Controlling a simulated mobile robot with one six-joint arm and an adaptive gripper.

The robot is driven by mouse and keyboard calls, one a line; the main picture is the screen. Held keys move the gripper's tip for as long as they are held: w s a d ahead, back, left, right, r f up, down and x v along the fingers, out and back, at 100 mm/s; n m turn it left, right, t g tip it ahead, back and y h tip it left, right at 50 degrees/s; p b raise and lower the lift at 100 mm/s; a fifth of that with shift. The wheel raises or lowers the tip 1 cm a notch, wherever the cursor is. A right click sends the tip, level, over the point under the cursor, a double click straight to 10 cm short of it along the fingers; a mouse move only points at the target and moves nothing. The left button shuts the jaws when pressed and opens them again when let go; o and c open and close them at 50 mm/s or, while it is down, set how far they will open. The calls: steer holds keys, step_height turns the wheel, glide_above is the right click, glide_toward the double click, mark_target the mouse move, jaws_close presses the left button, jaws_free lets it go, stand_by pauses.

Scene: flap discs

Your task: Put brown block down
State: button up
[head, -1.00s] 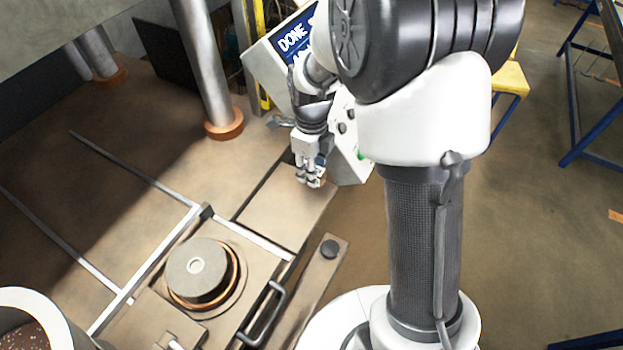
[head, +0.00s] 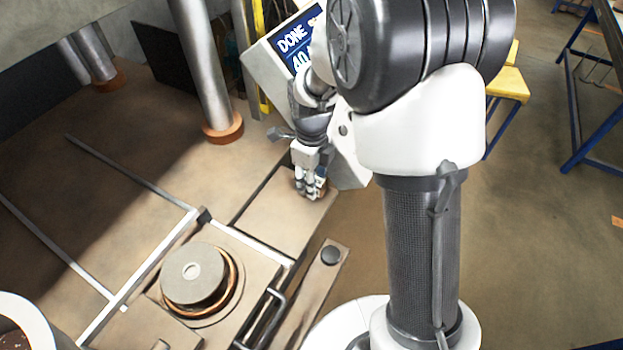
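My gripper (head: 311,187) points down at the far right end of a flat tan plate (head: 275,222), beside the machine's display box. Its fingertips are low, at or just above the plate. A small brownish patch, possibly the brown block (head: 322,192), shows at the fingertips and is mostly hidden by them. I cannot tell whether the fingers grip it or whether it touches the plate.
A round grey disc stack (head: 194,275) with a brown rim sits on a square fixture nearer to me. A control box with a lit screen (head: 300,45) stands close behind the gripper. A steel column (head: 203,70) rises at the back. The plate left of the gripper is clear.

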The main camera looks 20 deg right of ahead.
steer(key=s+r+n+t+p, duration=0.1)
steer(key=s+r+n, duration=0.2)
steer(key=r, duration=0.6)
steer(key=s+r+n+p, duration=0.2)
steer(key=r+n, duration=0.2)
steer(key=r, duration=0.5)
steer(key=s+r+n+t, duration=0.1)
steer(key=s+r+n, duration=0.1)
steer(key=s+n, duration=0.6)
steer(key=s+r+n+t, duration=0.2)
steer(key=s+n, duration=0.7)
steer(key=n, duration=0.3)
steer(key=shift+t, duration=0.3)
steer(key=shift+f+b, duration=0.15)
steer(key=shift+b, duration=0.2)
